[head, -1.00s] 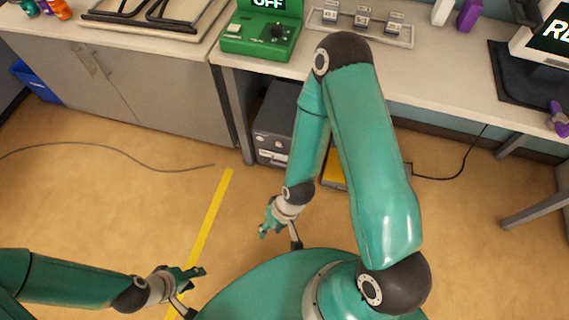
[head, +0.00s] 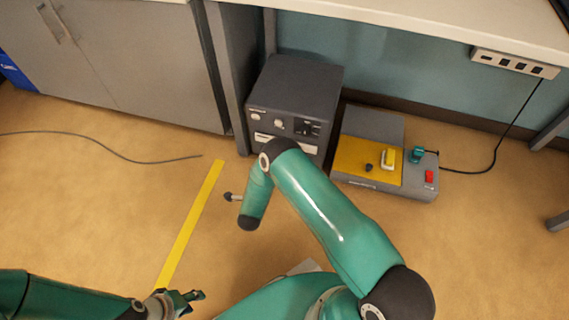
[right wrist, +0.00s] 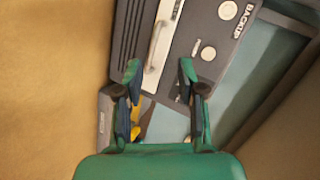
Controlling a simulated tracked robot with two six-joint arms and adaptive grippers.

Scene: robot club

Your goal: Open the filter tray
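The dark grey unit (head: 300,85) stands on the floor under the bench. A pale front panel (head: 262,137), likely the filter tray, shows low on its front in the head view, partly behind my right arm. In the right wrist view this pale panel (right wrist: 176,18) has a light bar handle (right wrist: 154,52). My right gripper (right wrist: 160,74) is open, its two fingers apart, with the handle beyond and between the fingertips; contact cannot be told. It is hidden in the head view. My left gripper (head: 195,300) is open and empty at the lower left.
A grey box with a yellow panel (head: 350,155), knobs and a red switch sits right of the unit. A bench leg (head: 230,85) stands close on its left.

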